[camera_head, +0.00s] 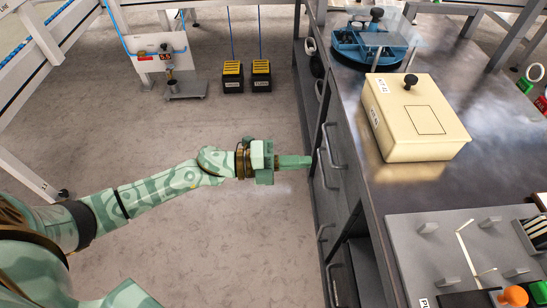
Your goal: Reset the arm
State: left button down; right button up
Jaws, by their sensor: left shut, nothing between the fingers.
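My left arm reaches in from the lower left, stretched out over the open floor. Its green left gripper (294,162) points right, with its fingers together and nothing between them. The fingertips are close to the front of a dark cabinet, near its vertical drawer or door handles (329,146); I cannot tell whether they touch. My right gripper is not in view.
A metal-topped counter (365,172) fills the right side. On it are a cream box (414,117) with a black knob, a blue round device (369,45) and a grey fixture board (435,248). Two black-and-yellow boxes (233,77) stand on the floor behind.

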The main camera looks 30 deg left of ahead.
pick_arm(q)
jog(key=v, duration=0.5)
jog(key=shift+p, duration=0.4)
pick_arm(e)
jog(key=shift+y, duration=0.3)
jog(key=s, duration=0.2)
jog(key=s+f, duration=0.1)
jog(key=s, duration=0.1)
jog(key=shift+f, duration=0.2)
